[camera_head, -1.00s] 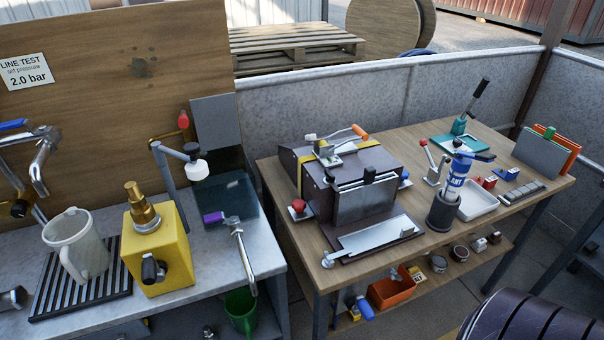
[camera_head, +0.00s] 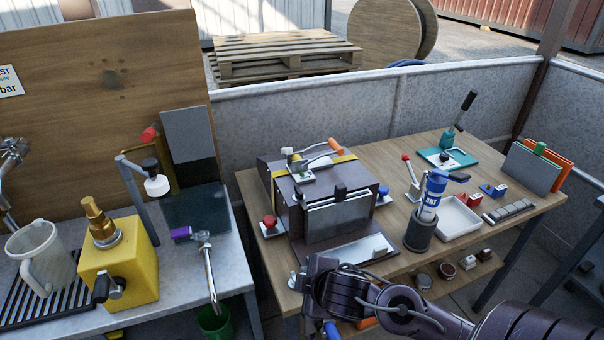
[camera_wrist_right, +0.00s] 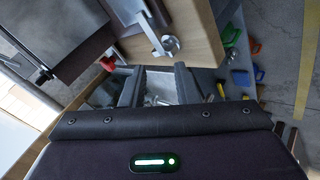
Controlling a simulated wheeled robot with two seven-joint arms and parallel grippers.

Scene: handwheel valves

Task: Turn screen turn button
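A dark box-shaped machine (camera_head: 330,205) with a pale front panel stands on the wooden bench. A low plate at its front carries a silver lever with a round metal knob (camera_wrist_right: 171,44), which shows clearly in the right wrist view. I cannot tell which part is the screen turn button. My right gripper (camera_head: 303,284) is at the bench's front edge, beside the machine's front left corner. In the right wrist view its two fingers (camera_wrist_right: 160,88) are apart with nothing between them, and the knob is just beyond them. My left gripper is not in view.
A red button (camera_head: 269,221) is left of the machine and a blue one (camera_head: 383,193) right of it. A dark cup with a blue can (camera_head: 432,195) and a white tray (camera_head: 458,217) stand further right. A yellow valve box (camera_head: 120,268) is on the left table.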

